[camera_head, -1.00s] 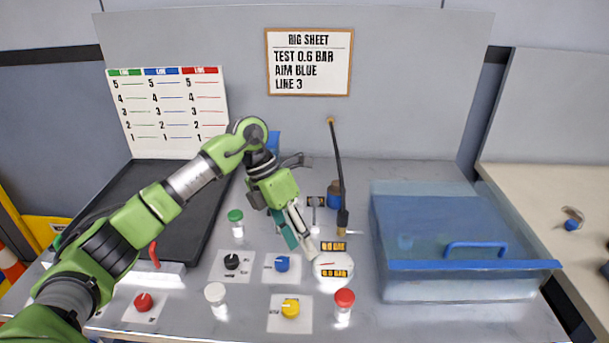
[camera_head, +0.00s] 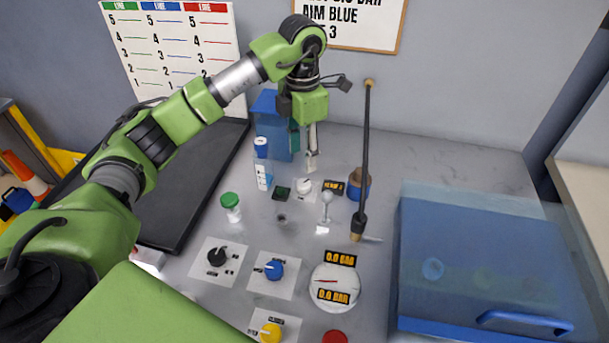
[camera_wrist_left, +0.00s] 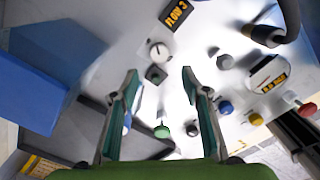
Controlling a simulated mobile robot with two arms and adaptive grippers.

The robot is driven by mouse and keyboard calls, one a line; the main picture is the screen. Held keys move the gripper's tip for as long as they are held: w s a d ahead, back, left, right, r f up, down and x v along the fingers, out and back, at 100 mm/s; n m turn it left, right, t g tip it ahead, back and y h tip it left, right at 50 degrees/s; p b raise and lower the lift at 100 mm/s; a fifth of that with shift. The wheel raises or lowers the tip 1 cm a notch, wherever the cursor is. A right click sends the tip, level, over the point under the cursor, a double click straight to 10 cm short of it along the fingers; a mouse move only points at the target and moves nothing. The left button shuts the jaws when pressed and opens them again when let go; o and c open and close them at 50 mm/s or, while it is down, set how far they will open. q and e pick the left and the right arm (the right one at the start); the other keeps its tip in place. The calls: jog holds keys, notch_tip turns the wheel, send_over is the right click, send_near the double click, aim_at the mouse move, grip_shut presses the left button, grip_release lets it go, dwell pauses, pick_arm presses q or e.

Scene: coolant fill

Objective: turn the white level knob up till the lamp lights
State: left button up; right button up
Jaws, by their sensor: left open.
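The white level knob (camera_head: 303,187) sits on the grey bench just in front of my left gripper. In the left wrist view the knob (camera_wrist_left: 160,52) lies just beyond and between the fingertips, with a dark pointer mark on its face. A small dark green square (camera_head: 282,193), apparently the lamp, is beside the knob; it looks unlit, also in the left wrist view (camera_wrist_left: 156,74). My left gripper (camera_head: 311,162) points down above the bench behind the knob. In the left wrist view its fingers (camera_wrist_left: 160,72) are apart with nothing between them. My right gripper is out of view.
A blue block-like container (camera_head: 272,125) and a blue-capped vial (camera_head: 262,165) stand close to the gripper's left. A small toggle lever (camera_head: 326,206), a dark upright rod (camera_head: 365,150) and a round gauge (camera_head: 335,288) are to the right.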

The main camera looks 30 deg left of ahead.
aim_at(303, 183)
pick_arm(q)
notch_tip(303, 183, down, 8)
jog(key=shift+w+f+p, duration=0.1)
jog(key=shift+p, duration=0.65)
jog(key=shift+f, duration=0.65)
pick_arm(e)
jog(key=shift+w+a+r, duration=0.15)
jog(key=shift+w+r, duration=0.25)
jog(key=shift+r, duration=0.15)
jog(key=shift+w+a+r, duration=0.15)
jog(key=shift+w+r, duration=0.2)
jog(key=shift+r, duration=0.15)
